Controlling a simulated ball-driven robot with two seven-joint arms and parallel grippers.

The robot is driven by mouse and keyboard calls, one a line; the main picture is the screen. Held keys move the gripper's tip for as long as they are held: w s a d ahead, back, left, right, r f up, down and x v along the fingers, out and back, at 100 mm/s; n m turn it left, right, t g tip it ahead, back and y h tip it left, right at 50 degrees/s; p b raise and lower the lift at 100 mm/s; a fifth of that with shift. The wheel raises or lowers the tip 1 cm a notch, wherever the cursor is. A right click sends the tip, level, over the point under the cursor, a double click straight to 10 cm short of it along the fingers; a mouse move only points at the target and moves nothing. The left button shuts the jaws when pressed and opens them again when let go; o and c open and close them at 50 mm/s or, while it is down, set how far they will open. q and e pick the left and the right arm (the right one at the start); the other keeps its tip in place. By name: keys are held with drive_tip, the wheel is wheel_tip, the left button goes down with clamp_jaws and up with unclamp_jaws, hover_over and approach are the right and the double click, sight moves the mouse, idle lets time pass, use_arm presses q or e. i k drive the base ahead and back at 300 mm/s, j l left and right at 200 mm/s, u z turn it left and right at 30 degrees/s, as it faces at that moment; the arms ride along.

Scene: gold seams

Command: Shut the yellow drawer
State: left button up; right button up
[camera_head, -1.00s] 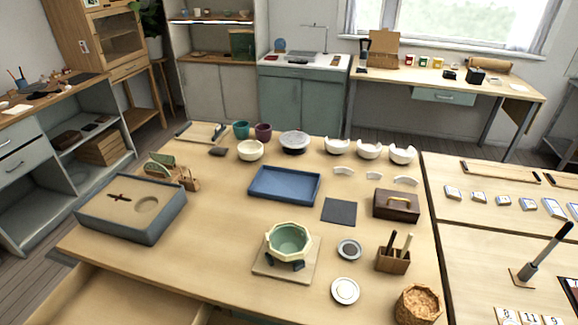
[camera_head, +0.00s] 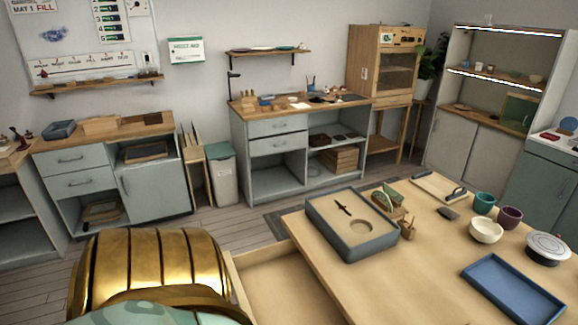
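An open drawer (camera_head: 285,285) juts out from the table's left side at the bottom of the head view. Its inside is pale wood and looks empty. Its front face is hidden behind a large gold part of my own body, so I cannot tell its front's colour. No drawer front that shows is clearly yellow. Neither gripper is in view.
The worktable (camera_head: 400,290) carries a grey-blue box (camera_head: 352,240) near the drawer, a blue tray (camera_head: 512,290) and several bowls. Grey-green cabinets (camera_head: 275,130) with shut drawers stand along the wall. Wooden floor (camera_head: 200,232) is clear between them and the table.

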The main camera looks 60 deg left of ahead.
sight(273, 284)
drive_tip(key=j+u, duration=0.15)
drive_tip(key=u, duration=2.3)
